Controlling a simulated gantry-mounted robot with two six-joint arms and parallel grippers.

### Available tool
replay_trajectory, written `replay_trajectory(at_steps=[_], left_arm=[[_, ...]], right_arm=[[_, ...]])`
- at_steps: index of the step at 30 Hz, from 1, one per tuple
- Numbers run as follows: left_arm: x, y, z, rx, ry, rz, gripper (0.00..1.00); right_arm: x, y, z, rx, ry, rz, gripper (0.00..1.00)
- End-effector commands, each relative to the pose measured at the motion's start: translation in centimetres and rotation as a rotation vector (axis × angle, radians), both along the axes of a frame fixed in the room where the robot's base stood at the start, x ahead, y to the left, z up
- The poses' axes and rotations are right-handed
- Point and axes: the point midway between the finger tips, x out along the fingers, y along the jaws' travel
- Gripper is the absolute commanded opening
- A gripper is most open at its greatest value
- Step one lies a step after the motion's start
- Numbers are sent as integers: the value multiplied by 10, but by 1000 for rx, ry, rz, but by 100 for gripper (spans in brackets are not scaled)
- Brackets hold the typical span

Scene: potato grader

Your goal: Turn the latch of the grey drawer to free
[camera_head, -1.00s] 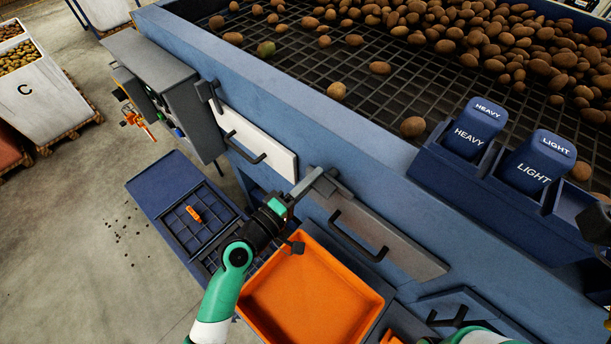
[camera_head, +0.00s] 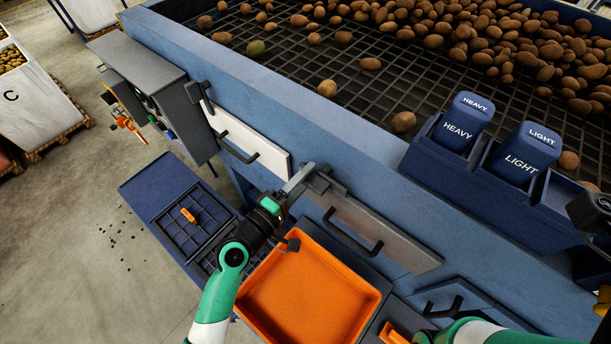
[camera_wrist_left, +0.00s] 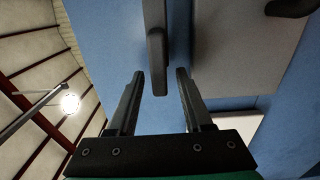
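The grey drawer (camera_head: 385,236) sits in the blue machine front, with a dark bar handle (camera_head: 352,232). Its grey latch (camera_head: 298,178) is at the drawer's upper left end and slants across the edge there. My left gripper (camera_head: 283,198) is at the latch. In the left wrist view the latch's bar (camera_wrist_left: 158,62) comes down between the two open fingers (camera_wrist_left: 160,76), with a visible gap on each side.
A white drawer (camera_head: 243,137) with its own dark latch (camera_head: 197,94) lies up and left. An orange tray (camera_head: 310,290) is below the left gripper. Blue HEAVY (camera_head: 460,125) and LIGHT (camera_head: 522,158) blocks stand at the right. Potatoes lie on the mesh above.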

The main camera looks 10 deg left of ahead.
Motion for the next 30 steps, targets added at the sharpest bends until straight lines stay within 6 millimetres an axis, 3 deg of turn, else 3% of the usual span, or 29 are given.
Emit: replay_trajectory(at_steps=[10,21,30], left_arm=[[-8,6,0,2,-1,2,50],[-80,44,-2,1,0,3,50],[-102,56,0,1,0,0,50]], right_arm=[[0,0,1,0,0,0,50],[0,0,-4,0,0,0,50],[0,0,-7,0,0,0,50]])
